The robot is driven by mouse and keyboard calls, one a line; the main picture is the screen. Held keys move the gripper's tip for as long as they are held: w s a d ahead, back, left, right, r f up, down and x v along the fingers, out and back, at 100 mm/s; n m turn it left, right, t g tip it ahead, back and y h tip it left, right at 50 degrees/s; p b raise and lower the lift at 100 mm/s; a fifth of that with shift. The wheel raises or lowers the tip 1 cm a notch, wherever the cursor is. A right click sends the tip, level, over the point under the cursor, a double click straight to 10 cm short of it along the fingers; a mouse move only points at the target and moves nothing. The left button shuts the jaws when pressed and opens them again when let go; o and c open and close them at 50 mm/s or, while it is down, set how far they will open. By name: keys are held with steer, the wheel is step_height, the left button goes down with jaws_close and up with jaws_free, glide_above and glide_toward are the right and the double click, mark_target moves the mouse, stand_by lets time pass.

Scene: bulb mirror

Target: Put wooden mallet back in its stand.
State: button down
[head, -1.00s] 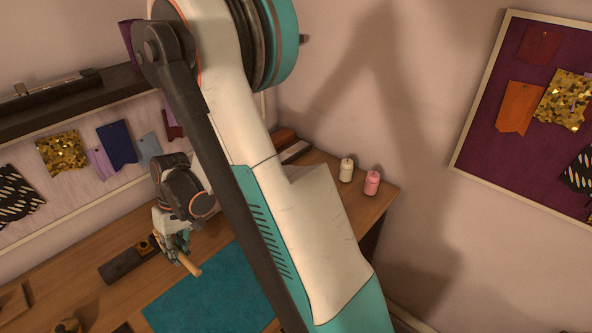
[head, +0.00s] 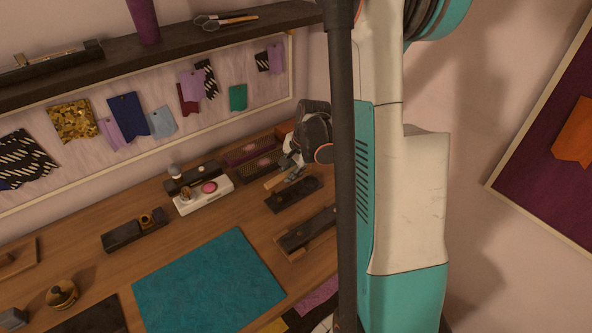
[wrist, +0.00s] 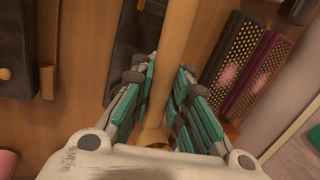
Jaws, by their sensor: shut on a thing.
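The wooden mallet shows as a pale rod-like handle (wrist: 172,55) in the wrist view, running between my teal finger pads. Its wooden end (head: 274,182) pokes out in the head view. I cannot clearly make out its head. My gripper (wrist: 163,85) is shut on it. In the head view my gripper (head: 287,170) is above the back right of the desk, near a dark block with recesses (head: 290,195). A dark, long holder (wrist: 130,45) lies beneath the handle in the wrist view. I cannot tell which dark block is the mallet's stand.
Two studded strips (wrist: 237,48) lie right of the handle in the wrist view. A white block with a pink disc (head: 205,194) and a dark block with brass parts (head: 133,232) stand left of my gripper. A teal mat (head: 208,285) is clear in front.

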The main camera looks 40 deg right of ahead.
mark_target(293, 190)
steer(key=shift+s+d+r+m, duration=0.1)
steer(key=shift+s+d+m, duration=0.2)
steer(key=shift+d+m, duration=0.4)
steer(key=shift+d, duration=0.1)
steer(key=shift+f+b, duration=0.25)
steer(key=shift+b, duration=0.15)
steer(key=shift+f+b, duration=1.55)
steer(key=shift+f, duration=0.2)
steer(key=shift+f+b, duration=0.35)
steer(key=shift+b, duration=0.15)
steer(key=shift+f+b, duration=0.7)
steer(key=shift+f, duration=0.1)
